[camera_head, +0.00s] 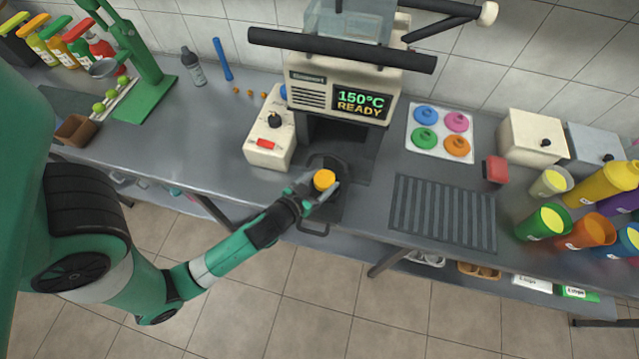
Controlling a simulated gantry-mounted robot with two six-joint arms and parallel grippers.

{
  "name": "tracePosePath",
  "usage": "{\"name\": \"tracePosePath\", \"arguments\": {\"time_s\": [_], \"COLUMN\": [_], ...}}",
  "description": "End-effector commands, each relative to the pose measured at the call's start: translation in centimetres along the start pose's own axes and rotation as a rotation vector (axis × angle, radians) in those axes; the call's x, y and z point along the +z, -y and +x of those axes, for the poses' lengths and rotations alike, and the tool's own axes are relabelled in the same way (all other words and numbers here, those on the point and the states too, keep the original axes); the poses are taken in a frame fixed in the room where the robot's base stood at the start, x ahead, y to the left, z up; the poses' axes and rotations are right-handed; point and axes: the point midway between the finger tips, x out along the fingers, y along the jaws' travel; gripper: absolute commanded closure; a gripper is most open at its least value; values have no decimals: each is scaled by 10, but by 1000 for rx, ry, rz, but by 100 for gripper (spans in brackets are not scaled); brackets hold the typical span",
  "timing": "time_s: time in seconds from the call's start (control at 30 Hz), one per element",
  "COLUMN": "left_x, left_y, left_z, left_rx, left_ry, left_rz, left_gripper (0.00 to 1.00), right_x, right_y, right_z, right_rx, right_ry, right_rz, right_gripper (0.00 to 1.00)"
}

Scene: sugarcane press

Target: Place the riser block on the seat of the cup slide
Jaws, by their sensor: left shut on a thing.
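A round yellow-orange block (324,180), which I take for the riser block, is between the fingers of my left gripper (321,190). The gripper is shut on it, with the block's top face showing upward. The dark cup slide (327,212) sticks out from under the press toward the table's front edge, with a looped handle (312,231) at its front. The block and gripper appear over the slide, near its dark round seat (330,163). They partly cover the slide, and I cannot tell whether the block touches it. My right gripper is not in view.
The press (345,85) stands behind, its display reading 150°C READY. A cream control box (270,140) is close on the left. A ribbed dark mat (443,212) and a red block (495,169) lie to the right. Cups (545,222) crowd the far right.

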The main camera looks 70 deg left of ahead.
Motion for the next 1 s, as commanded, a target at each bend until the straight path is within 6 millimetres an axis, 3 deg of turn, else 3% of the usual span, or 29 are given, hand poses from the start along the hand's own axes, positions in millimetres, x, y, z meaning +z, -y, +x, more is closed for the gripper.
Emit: {"name": "tracePosePath", "arguments": {"time_s": [0.03, 0.07, 0.47, 0.5, 0.6, 0.63, 0.87, 1.0], "left_x": [19, 22, 24, 23, 23, 23, 18, 20], "left_y": [1, 1, 1, 1, 1, 1, 1, 0], "left_z": [8, 8, 9, 9, 8, 8, 6, -13], "left_rx": [-1, -1, -2, -2, -2, -2, -2, 1], "left_ry": [0, 0, 0, 0, 1, 1, 2, 4], "left_rz": [0, 0, 0, 0, -1, -1, -1, 3], "left_gripper": [91, 91, 91, 22, 4, 0, 0, 0], "right_x": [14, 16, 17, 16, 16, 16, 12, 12], "right_y": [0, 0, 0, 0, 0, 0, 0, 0], "right_z": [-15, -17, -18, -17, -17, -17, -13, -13], "right_rx": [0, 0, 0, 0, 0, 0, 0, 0], "right_ry": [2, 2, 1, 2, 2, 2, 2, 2], "right_rz": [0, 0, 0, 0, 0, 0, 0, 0], "right_gripper": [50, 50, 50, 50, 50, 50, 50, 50]}}
